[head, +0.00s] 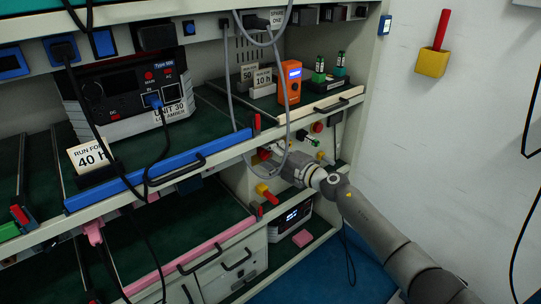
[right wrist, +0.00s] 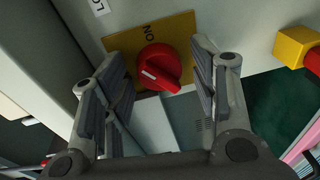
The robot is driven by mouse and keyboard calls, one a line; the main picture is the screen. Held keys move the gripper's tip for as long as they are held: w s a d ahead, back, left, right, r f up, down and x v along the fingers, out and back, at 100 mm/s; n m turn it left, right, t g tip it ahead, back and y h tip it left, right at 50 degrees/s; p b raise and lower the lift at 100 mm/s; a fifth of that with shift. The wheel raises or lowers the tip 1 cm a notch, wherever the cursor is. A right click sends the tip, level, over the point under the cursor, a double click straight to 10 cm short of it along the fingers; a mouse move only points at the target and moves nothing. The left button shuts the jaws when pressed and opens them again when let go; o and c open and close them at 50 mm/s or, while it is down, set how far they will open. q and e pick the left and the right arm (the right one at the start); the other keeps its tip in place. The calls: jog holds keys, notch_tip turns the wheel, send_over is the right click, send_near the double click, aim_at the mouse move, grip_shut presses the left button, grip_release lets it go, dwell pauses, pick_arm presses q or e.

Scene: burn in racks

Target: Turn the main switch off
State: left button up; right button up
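The main switch appears to be a red rotary knob (right wrist: 158,68) on a yellow plate (right wrist: 118,41) in the right wrist view. The plate reads ON above the knob, turned in the picture. The knob's raised grip carries a white mark and lies slantwise. My right gripper (right wrist: 160,56) is open, one finger on each side of the knob, with gaps visible on both sides. In the head view the right gripper (head: 279,164) is at the rack's post below the upper shelf, and largely hides the switch. My left gripper is not in view.
A yellow block with a red handle (right wrist: 294,46) sits right of the switch; it also shows in the head view (head: 265,193). A grey cable (head: 228,85) hangs near my right gripper. A blue shelf edge (head: 160,172) and a pink shelf edge (head: 190,258) lie left.

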dwell(0.3)
jog(key=shift+s+d, duration=0.3)
jog(key=shift+d, duration=0.15)
jog(key=v, duration=1.1)
jog(key=shift+s+a+r, duration=0.1)
jog(key=shift+a, duration=0.05)
